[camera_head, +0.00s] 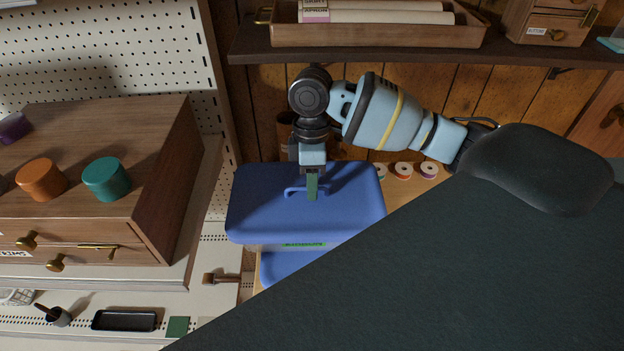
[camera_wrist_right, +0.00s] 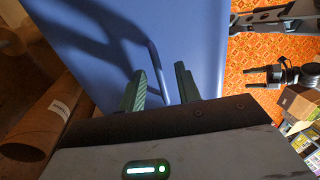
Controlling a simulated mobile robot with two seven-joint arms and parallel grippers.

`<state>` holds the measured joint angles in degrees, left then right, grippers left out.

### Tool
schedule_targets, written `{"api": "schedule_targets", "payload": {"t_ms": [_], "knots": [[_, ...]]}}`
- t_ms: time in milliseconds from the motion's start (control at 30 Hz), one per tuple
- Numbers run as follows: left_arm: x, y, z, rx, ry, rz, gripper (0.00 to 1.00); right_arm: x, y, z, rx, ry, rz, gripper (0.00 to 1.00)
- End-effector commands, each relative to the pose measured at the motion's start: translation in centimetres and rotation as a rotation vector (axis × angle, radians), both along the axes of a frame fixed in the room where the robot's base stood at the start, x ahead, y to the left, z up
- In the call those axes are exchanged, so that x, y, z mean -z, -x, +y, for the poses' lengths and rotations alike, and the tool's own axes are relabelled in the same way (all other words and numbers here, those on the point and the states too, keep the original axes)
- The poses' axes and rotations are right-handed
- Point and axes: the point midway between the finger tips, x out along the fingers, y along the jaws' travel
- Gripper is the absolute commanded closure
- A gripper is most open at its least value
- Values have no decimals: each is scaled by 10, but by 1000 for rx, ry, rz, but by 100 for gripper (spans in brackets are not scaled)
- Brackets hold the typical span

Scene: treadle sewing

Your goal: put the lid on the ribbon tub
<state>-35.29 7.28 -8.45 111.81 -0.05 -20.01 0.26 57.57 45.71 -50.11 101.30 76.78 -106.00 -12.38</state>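The blue lid (camera_head: 255,205) lies flat over the ribbon tub (camera_head: 268,248), a pale box with a green label showing just under the lid's front edge. I cannot tell whether the lid is fully seated. My right gripper (camera_head: 312,186) points down at the handle (camera_head: 292,191) on the lid's top. In the right wrist view, the fingers of the right gripper (camera_wrist_right: 161,80) stand apart on either side of the handle (camera_wrist_right: 154,58), with gaps visible, above the blue lid (camera_wrist_right: 195,35).
Another blue surface (camera_head: 283,268) shows below the tub. A wooden drawer cabinet (camera_head: 165,190) stands left, with an orange tub (camera_head: 41,179) and a teal tub (camera_head: 106,179) on top. A wooden shelf (camera_head: 400,50) runs above. A large dark shape covers the lower right.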

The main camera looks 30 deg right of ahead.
Motion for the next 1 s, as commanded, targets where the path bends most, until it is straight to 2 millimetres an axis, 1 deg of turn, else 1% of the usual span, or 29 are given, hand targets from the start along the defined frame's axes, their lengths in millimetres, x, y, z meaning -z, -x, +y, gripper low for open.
{"api": "schedule_targets", "payload": {"t_ms": [133,233,500,600,700,800,1000], "knots": [[0,0,0,0,0,0,20,-2,0,0,0,0,0,67],[1,1,0,-1,0,3,20,-9,-2,-1,0,0,-2,67],[2,2,0,-1,0,5,20,-51,-9,-5,-1,-1,-3,67],[2,1,0,-1,0,5,20,-64,-11,-7,0,-1,-3,67],[2,1,0,-1,0,5,20,-72,-12,-7,0,0,-1,67],[2,1,0,-1,0,5,20,-76,-13,-8,0,0,0,67],[2,1,0,0,0,5,20,-77,-13,-8,0,0,0,67]]}}
